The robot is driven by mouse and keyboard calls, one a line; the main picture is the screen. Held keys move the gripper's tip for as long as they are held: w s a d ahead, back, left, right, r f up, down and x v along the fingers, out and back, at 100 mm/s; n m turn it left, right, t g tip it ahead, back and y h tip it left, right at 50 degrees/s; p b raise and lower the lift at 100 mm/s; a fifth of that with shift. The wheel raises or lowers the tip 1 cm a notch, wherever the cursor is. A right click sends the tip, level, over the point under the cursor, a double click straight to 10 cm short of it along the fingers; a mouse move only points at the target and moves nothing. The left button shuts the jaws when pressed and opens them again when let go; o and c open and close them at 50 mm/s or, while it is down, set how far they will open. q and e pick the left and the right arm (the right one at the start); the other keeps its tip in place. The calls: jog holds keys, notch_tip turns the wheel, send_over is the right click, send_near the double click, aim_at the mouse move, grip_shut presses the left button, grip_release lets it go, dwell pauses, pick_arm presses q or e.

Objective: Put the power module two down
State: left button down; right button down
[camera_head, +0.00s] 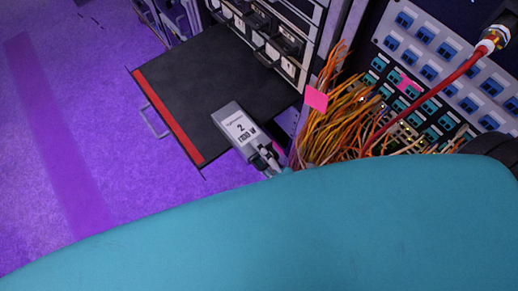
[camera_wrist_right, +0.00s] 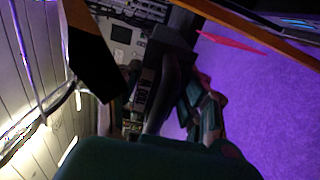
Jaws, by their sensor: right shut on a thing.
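The power module two (camera_head: 237,126) is a grey box with a white label reading "2" and "1100 W". In the head view it appears over the right part of the black pull-out shelf (camera_head: 190,85), near its front edge. I cannot tell whether it touches the shelf or hangs above it. My right gripper (camera_head: 266,160) is shut on the module's lower end. My large teal arm cover hides the wrist behind it. My left gripper is not in view.
The shelf has a red front strip (camera_head: 168,117) and a metal handle (camera_head: 154,122). Rack units (camera_head: 262,25) stand behind it. Orange cables (camera_head: 335,120), a pink tag (camera_head: 316,99) and a red cable (camera_head: 430,94) crowd the right. The shelf's left part is bare.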

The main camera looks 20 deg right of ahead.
jog(key=shift+r, duration=0.15)
jog(key=c, duration=1.2)
grip_release()
jog(key=shift+f, duration=0.3)
jog(key=o, duration=0.4)
jog(key=shift+o, duration=0.2)
jog(key=shift+s+r, duration=0.1)
jog(key=shift+r, duration=0.05)
jog(key=b+v, duration=0.1)
jog(key=v, duration=1)
jog(key=shift+s+d, duration=0.2)
jog(key=shift+s, duration=0.2)
